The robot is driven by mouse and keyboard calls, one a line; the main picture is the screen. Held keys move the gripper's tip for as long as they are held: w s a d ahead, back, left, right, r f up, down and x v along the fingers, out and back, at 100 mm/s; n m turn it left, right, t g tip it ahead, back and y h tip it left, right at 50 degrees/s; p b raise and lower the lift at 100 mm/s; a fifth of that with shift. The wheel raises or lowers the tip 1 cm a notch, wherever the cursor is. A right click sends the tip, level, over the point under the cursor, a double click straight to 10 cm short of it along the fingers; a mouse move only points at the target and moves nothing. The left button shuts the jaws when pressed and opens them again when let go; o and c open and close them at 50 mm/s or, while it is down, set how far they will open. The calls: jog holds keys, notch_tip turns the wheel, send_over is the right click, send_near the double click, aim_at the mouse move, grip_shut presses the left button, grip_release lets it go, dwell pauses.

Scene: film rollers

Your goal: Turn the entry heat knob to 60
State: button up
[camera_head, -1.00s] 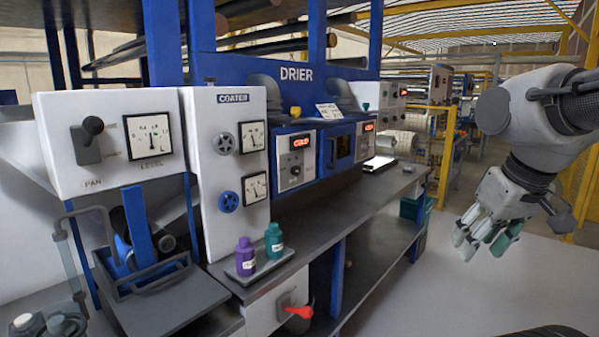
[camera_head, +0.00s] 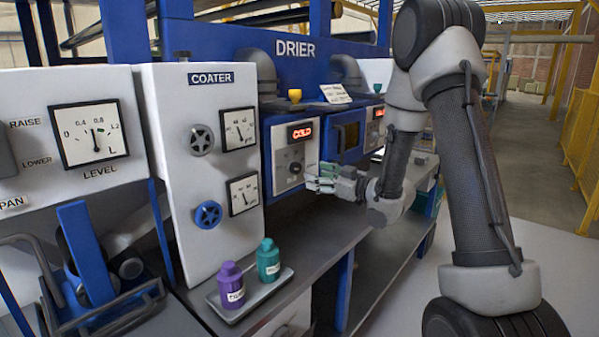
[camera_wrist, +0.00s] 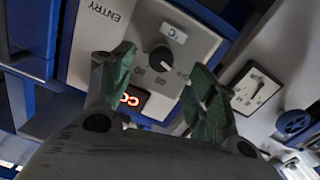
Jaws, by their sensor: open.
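The entry heat knob (camera_wrist: 160,59) is a dark round knob on the white panel marked ENTRY (camera_wrist: 92,30). In the wrist view its light mark appears to point towards OFF, with other numbers printed around it. In the head view the knob (camera_head: 295,168) sits below a red display reading COLD (camera_head: 301,132). My gripper (camera_head: 316,178) is open, its green-padded fingers facing the panel. In the wrist view the knob lies between the two fingertips in the picture. I see no contact, and the remaining gap is hard to judge.
The coater panel (camera_head: 203,170) with a blue handwheel (camera_head: 208,214) and gauges stands to the left. Purple (camera_head: 231,285) and teal (camera_head: 268,261) bottles stand on a tray on the bench below. A second drier panel is partly behind my arm.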

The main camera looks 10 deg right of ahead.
aim_at(299, 170)
jog(key=shift+y, duration=0.3)
jog(key=x, duration=0.7)
jog(key=shift+w+a, duration=0.25)
jog(key=shift+a, duration=0.1)
jog(key=shift+c, duration=0.2)
jog(key=c, duration=1)
